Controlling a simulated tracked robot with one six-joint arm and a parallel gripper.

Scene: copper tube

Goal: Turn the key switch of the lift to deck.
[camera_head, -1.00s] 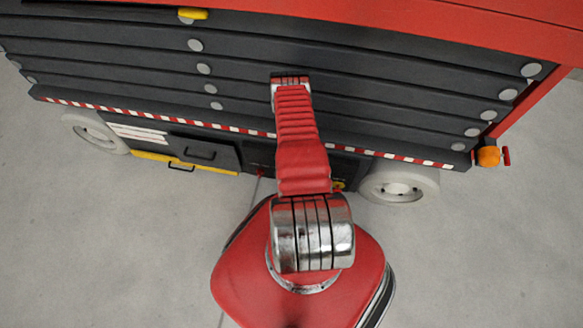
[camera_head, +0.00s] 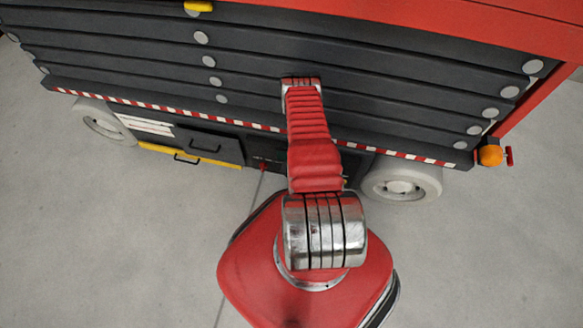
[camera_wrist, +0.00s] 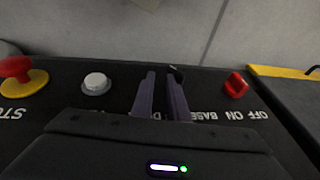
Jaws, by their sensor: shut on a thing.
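In the wrist view, my gripper (camera_wrist: 163,77) has its two dark fingers down at the lift's black control panel (camera_wrist: 62,111). The fingers stand a little apart, shut on the key switch (camera_wrist: 177,72), of which only a small dark piece shows at the right fingertip. Upside-down lettering reads BASE to the right of the fingers. A D shows between them, and the rest of that word is covered. The key's exact angle cannot be told. In the head view, my arm hides the gripper and the key switch.
In the wrist view, a red switch (camera_wrist: 236,85) marked OFF ON stands right of the fingers. A white button (camera_wrist: 96,83) and a red stop knob (camera_wrist: 17,69) stand to the left. The lift (camera_head: 400,77) fills the head view's back, with clear grey floor (camera_head: 110,240) before it.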

